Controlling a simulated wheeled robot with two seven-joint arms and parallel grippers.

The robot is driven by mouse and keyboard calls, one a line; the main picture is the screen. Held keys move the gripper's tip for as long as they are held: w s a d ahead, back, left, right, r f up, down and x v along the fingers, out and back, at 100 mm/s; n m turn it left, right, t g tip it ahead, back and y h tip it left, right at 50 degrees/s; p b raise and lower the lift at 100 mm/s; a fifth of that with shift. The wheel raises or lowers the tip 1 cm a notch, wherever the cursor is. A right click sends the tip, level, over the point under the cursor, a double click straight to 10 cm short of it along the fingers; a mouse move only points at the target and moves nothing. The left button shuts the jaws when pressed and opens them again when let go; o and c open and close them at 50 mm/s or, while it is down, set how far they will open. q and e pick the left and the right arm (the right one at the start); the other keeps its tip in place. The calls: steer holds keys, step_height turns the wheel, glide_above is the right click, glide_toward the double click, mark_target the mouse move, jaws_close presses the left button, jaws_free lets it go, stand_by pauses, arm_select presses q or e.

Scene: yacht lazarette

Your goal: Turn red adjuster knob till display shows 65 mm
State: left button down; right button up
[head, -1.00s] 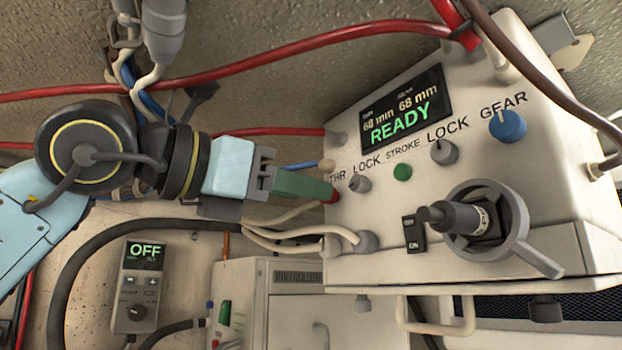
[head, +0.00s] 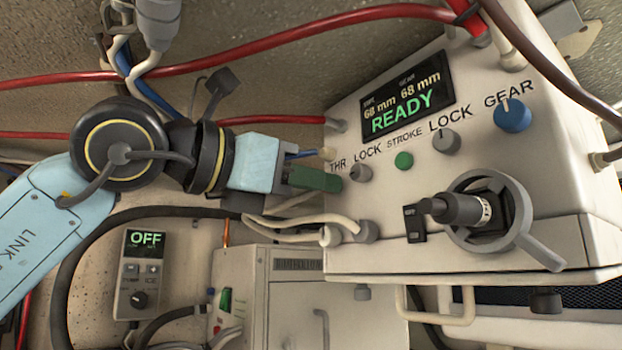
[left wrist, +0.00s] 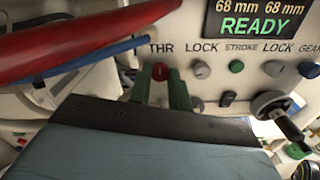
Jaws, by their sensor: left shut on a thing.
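The red adjuster knob (left wrist: 159,73) sits under the THR label and shows between my green fingers in the left wrist view. In the head view the fingers hide it. My left gripper (head: 326,182) reaches the panel's front from the left and is shut on the red knob. The display (head: 408,98) reads 68 mm and 68 mm with READY below in green. It also shows in the left wrist view (left wrist: 258,20) with the same readings. My right gripper is in neither view.
Right of the knob are a grey lock knob (head: 360,173), green stroke button (head: 403,160), second grey lock knob (head: 446,141) and blue gear knob (head: 513,115). A grey handle (head: 490,215) juts out below. Red and blue hoses (left wrist: 75,45) pass close above the left gripper.

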arm_select(q)
steer(key=shift+n+b, duration=4.1)
steer(key=shift+n, duration=0.3)
steer(key=c, duration=1.3)
jaws_free()
steer(key=shift+a, duration=0.1)
